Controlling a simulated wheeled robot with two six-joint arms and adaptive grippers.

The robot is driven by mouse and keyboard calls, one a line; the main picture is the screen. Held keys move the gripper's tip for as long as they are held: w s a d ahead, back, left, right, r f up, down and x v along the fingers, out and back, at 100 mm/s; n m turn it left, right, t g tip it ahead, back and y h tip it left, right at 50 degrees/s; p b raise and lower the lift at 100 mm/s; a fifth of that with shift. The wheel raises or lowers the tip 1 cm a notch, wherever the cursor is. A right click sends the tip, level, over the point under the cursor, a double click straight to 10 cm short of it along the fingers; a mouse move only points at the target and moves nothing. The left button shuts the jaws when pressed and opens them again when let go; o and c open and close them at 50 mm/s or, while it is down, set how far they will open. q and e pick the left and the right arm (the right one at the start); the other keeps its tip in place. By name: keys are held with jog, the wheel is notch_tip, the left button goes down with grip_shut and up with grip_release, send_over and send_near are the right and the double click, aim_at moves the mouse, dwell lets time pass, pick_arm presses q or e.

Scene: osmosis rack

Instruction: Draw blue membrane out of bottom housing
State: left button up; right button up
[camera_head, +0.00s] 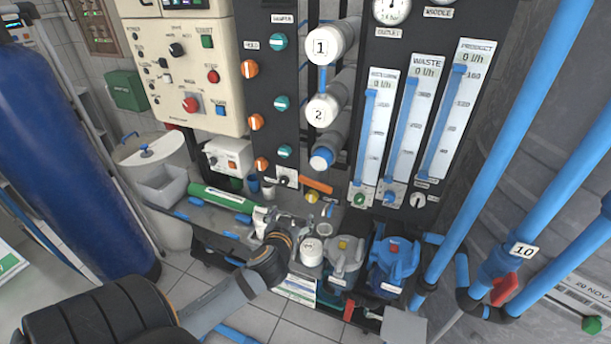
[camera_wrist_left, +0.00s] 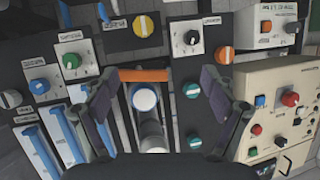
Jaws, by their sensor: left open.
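The bottom housing (camera_head: 335,142) is a grey tube below the two housings capped "1" and "2". Its front end is uncapped, and the blue membrane (camera_head: 322,158) shows there as a blue rim around a pale end. In the left wrist view the blue-ringed end (camera_wrist_left: 145,98) faces me, with the grey tube running down behind it. My left gripper (camera_head: 285,216) is open and empty, below and left of the housing in the head view. In the wrist view its two fingers (camera_wrist_left: 160,84) stand apart on either side of the membrane end, with no visible contact.
An orange bar (camera_head: 316,185) lies just below the housing. A white cap (camera_head: 311,250), grey pump (camera_head: 345,258) and blue pump (camera_head: 394,262) stand on the bench. A green tube (camera_head: 222,198) lies at left. Flow meters (camera_head: 405,130) rise at right.

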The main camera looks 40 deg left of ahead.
pick_arm(q)
jog(key=w+r+m+t+h, duration=0.1)
jog(key=w+r+t+h, duration=0.1)
jog(key=w+r+t, duration=0.4)
jog(key=shift+g, duration=0.6)
jog(key=shift+d+r+x, duration=0.1)
jog(key=shift+r+x, duration=0.15)
jog(key=shift+x, duration=1.45)
jog(key=shift+d+r+x, duration=0.1)
jog(key=shift+r+x, duration=0.15)
jog(key=shift+x, duration=1.45)
jog(key=shift+r+x, duration=0.25)
jog(key=shift+x, duration=1.5)
pick_arm(e)
jog(key=s+f, duration=0.9)
jog(key=s, duration=0.5)
jog(key=shift+d+g, duration=0.2)
jog(key=shift+g, duration=0.2)
jog(key=shift+s, duration=0.1)
pick_arm(q)
jog(key=shift+r, duration=0.1)
jog(key=c, duration=1.4)
jog(key=shift+b+v, duration=0.45)
jog(key=shift+v, duration=2.15)
jog(key=shift+c, duration=0.3)
send_near(319, 163)
jog(key=shift+s, duration=0.2)
pick_arm(e)
jog(key=shift+f, duration=0.45)
